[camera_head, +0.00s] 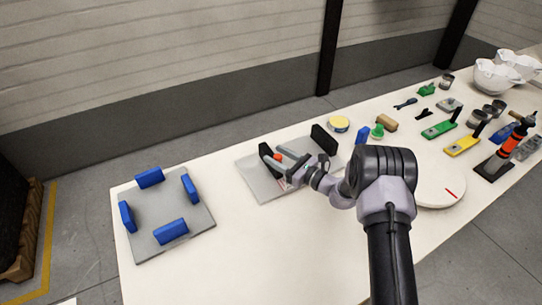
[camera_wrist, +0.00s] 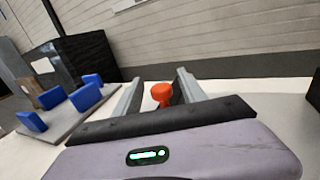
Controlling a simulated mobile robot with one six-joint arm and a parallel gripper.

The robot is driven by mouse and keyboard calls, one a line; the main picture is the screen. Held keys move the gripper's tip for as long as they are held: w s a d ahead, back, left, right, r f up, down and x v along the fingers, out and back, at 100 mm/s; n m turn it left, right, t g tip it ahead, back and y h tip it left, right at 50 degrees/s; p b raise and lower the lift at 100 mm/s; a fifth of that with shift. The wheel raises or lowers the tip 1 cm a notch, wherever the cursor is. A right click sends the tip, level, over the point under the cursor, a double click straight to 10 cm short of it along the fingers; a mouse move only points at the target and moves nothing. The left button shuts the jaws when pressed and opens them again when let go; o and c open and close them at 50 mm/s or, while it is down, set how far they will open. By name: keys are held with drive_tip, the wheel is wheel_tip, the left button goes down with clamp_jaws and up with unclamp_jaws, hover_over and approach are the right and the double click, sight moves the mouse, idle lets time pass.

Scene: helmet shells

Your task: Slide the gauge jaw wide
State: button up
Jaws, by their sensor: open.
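The gauge is a grey plate (camera_head: 258,183) on the white table with two upright black jaws. One black jaw (camera_head: 265,149) is at its left and the other (camera_head: 324,139) at its right. An orange-red knob (camera_head: 278,157) is near the left jaw. My gripper (camera_head: 277,160) is open over the plate, at the knob. In the wrist view the orange knob (camera_wrist: 161,94) stands between the two spread fingers of my gripper (camera_wrist: 158,88), with gaps on both sides. The knob's lower part is hidden by my gripper body. I cannot tell which jaw the knob belongs to.
A grey plate (camera_head: 182,243) with several blue blocks lies to the left. A yellow-topped tin (camera_head: 339,123), a green piece (camera_head: 377,131) and a white round disc (camera_head: 437,178) are to the right. Front table is clear.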

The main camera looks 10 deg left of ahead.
drive_tip(key=shift+x, duration=1.4)
drive_tip(key=shift+c, duration=0.2)
clamp_jaws()
drive_tip(key=shift+s, duration=0.1)
